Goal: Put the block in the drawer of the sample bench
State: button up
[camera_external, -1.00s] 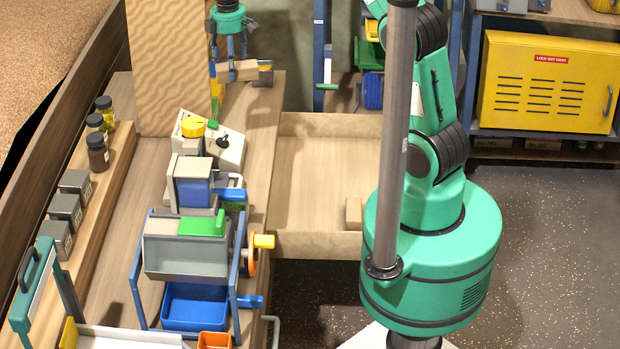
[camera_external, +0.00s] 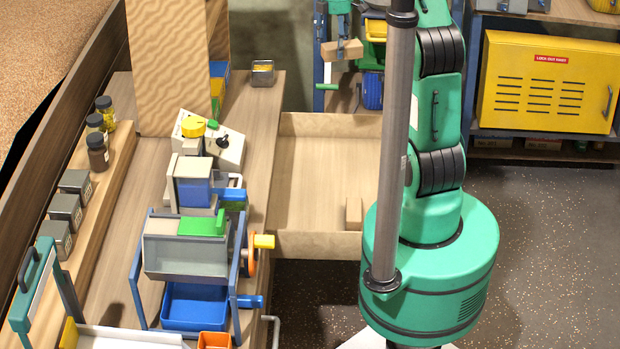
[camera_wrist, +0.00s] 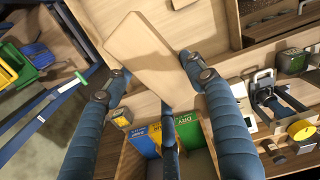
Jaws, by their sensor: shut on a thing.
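My gripper (camera_external: 341,48) is at the top of the external view and is shut on a light wooden block (camera_external: 350,49). The block also shows large and tilted between my fingers in the wrist view (camera_wrist: 145,55). The drawer (camera_external: 322,183) of the sample bench (camera_external: 255,150) is pulled out to the right, open at the top. A second small wooden block (camera_external: 354,212) stands in the drawer's near right corner. My gripper appears beyond the drawer's far wall in the picture; its height above the drawer is hard to tell.
A tall rippled board (camera_external: 168,65) stands at the back. A blue rack (camera_external: 320,60) stands behind my gripper.

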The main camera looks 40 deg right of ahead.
jog(key=s+d+b, duration=0.2)
jog(key=s+d, duration=1.2)
jog(key=d, duration=0.1)
jog(key=shift+n, duration=0.4)
jog(key=f, duration=4.5)
jog(key=shift+w+f, duration=0.25)
jog(key=shift+f, duration=0.15)
jog(key=shift+a, duration=0.1)
jog(key=shift+w, duration=0.1)
jog(key=w+d+b, duration=0.1)
jog(key=w+d, duration=0.2)
jog(key=w+d+f+b, duration=0.1)
jog(key=w+d, duration=0.2)
jog(key=w, duration=0.1)
jog(key=w+d, duration=0.4)
jog(key=shift+w+f+b, duration=0.1)
jog(key=shift+f+b, duration=0.1)
jog(key=shift+b, duration=0.2)
jog(key=shift+w, duration=0.1)
jog(key=shift+w+d, duration=0.2)
jog(key=shift+f+b, duration=0.6)
jog(key=shift+f, duration=1.2)
jog(key=shift+f, duration=0.1)
